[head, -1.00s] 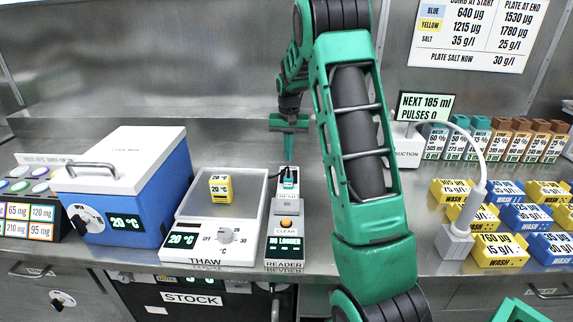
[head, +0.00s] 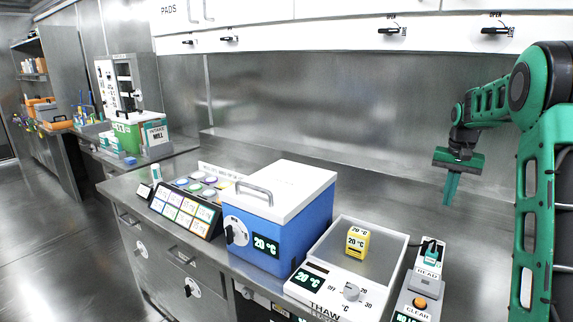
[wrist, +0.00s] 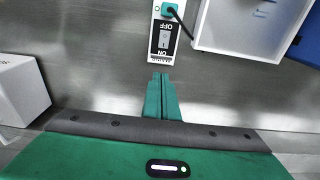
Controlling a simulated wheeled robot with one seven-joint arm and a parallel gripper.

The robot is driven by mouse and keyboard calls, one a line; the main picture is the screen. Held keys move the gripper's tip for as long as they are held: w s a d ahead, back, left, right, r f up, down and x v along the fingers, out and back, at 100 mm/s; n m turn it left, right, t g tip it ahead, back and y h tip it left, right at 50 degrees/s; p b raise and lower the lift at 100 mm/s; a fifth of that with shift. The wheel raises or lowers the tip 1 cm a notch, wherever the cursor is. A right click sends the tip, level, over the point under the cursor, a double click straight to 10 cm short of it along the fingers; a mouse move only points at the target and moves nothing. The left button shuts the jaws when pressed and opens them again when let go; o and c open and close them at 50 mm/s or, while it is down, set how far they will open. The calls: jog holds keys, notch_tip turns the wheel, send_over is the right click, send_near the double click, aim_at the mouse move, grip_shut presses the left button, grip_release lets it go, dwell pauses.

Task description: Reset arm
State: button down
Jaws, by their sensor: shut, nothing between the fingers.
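My gripper (head: 451,188) hangs at the end of my green and black arm, above the back of the steel bench at the right of the head view. Its fingers point down, are shut together and hold nothing.
The thaw plate (head: 335,268) carries a yellow cube (head: 357,242) reading 20 °C. Left of it stand a blue box (head: 278,222) with a white lid and a rack of coloured labels (head: 182,208). Cabinets (head: 330,30) hang above. Floor (head: 60,240) is clear at left.

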jog(key=s+a+f, duration=0.1)
jog(key=s+a, duration=0.4)
jog(key=s, duration=0.8)
jog(key=s+a+f+n, duration=0.1)
jog(key=s+a, duration=0.4)
jog(key=s, duration=0.9)
jog(key=s+a+f, duration=0.1)
jog(key=s+a, duration=0.4)
jog(key=s, duration=0.9)
jog(key=shift+f+g+y, duration=0.3)
jog(key=shift+g+y, duration=0.1)
jog(key=shift+w+f, duration=0.25)
jog(key=shift+w, duration=0.3)
